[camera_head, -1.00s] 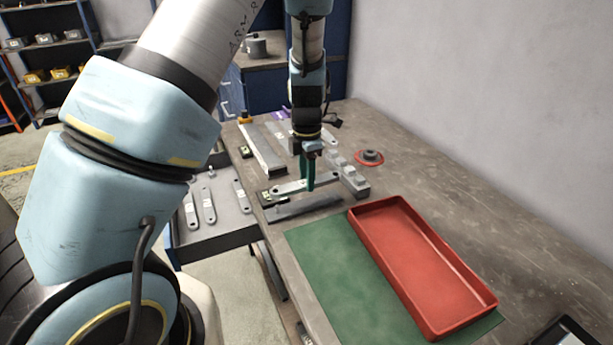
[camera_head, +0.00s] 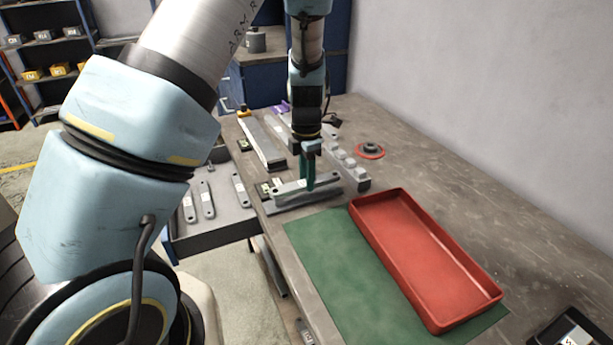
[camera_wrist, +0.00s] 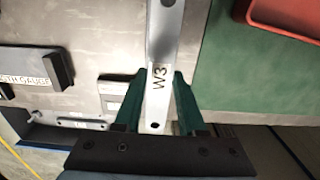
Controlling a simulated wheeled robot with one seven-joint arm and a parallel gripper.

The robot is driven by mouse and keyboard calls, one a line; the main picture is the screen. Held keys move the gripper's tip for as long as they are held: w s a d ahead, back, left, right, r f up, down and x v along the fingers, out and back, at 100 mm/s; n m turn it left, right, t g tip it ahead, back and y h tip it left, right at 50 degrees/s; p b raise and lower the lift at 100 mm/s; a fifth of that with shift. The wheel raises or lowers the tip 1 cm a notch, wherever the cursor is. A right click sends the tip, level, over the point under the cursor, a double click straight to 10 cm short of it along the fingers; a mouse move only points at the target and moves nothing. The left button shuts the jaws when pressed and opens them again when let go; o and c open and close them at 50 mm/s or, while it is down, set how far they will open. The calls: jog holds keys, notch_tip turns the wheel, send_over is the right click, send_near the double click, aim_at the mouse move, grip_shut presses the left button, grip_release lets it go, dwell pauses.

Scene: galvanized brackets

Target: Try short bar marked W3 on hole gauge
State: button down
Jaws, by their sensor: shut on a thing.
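The short bar marked W3 (camera_wrist: 165,40) is a light grey metal strip with a hole near its end. My gripper (camera_wrist: 160,78) has its green fingers shut on the bar's sides, one on each side of the W3 mark. In the head view, my gripper (camera_head: 309,187) holds the bar (camera_head: 290,187) roughly level over the near part of the bench, close above or against a flat grey strip (camera_head: 290,203); I cannot tell if they touch. A grey block with several raised parts (camera_head: 350,170) stands just behind. I cannot tell which fixture is the hole gauge.
A red tray (camera_head: 462,262) and a green mat (camera_head: 335,270) lie to the right. A long grey block (camera_head: 262,145) lies at the back left. A drawer (camera_head: 220,225) with several bars is open at left. A red round piece (camera_head: 369,151) lies behind.

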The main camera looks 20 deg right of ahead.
jog(key=shift+f+b, duration=0.7)
jog(key=shift+f, duration=0.75)
dwell(0.5)
dwell(1.8)
jog(key=shift+c, duration=2.1)
grip_release()
notch_tip(320, 180, up, 11)
jog(key=shift+f+b, duration=0.1)
jog(key=shift+b, duration=0.9)
jog(key=s+a+r+m, duration=0.1)
jog(key=s+a+m, duration=0.2)
jog(key=a+m, duration=0.7)
jog(key=s+a+r+m+t, duration=0.1)
jog(key=s+a+m, duration=0.3)
jog(key=a+m, duration=0.6)
jog(key=a, duration=0.8)
jog(key=shift+s+a+t, duration=0.3)
jog(key=shift+a, duration=0.1)
